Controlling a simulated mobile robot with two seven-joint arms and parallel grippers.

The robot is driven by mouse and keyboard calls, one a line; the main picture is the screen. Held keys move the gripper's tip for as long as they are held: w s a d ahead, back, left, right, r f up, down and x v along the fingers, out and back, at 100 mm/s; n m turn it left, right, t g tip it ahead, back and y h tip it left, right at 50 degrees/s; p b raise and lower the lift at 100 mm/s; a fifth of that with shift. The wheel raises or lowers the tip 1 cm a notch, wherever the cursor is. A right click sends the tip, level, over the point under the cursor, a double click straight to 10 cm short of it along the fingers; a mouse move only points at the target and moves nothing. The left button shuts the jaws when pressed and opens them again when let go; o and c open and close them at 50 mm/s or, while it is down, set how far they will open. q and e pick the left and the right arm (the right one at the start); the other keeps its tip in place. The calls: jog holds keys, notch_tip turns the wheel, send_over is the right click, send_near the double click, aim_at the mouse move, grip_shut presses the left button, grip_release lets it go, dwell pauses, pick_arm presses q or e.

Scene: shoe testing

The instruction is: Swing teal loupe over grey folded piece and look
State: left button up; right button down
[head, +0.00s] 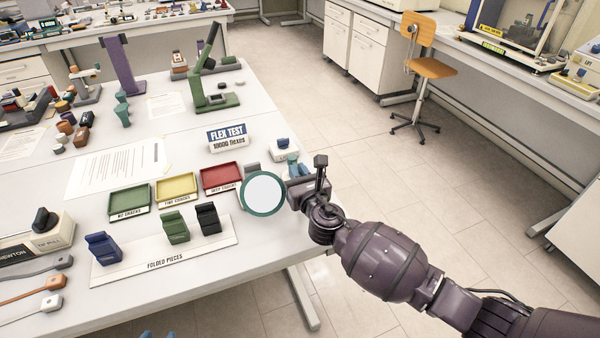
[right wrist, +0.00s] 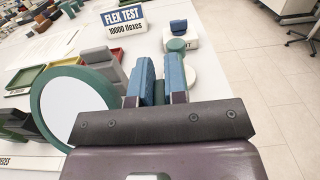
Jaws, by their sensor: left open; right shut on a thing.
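The teal loupe (head: 248,208) has a teal rim around a pale, blank lens. It stands beside the red tray at the table's right edge; its rim also shows in the right wrist view (right wrist: 36,98). My right gripper (head: 297,166) is right of the lens, shut on a teal part of the loupe between its blue fingers (right wrist: 158,92). A grey folded piece (head: 251,168) is just behind the lens, partly hidden in the head view; its stepped shape shows in the right wrist view (right wrist: 98,58). My left gripper (head: 158,334) shows only blue fingertips, apart and empty, at the bottom edge.
Green (head: 112,208), yellow (head: 160,195) and red (head: 205,186) trays stand in a row. Blue, green and black folded pieces sit on a white board (head: 215,243). A "FLEX TEST" sign (head: 227,138) and a white block with a blue piece (head: 284,153) stand behind.

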jog(key=c, duration=1.2)
grip_release()
jog(key=shift+a, duration=0.2)
jog(key=shift+o, duration=0.2)
jog(key=shift+d, duration=0.1)
jog(key=v, duration=1.1)
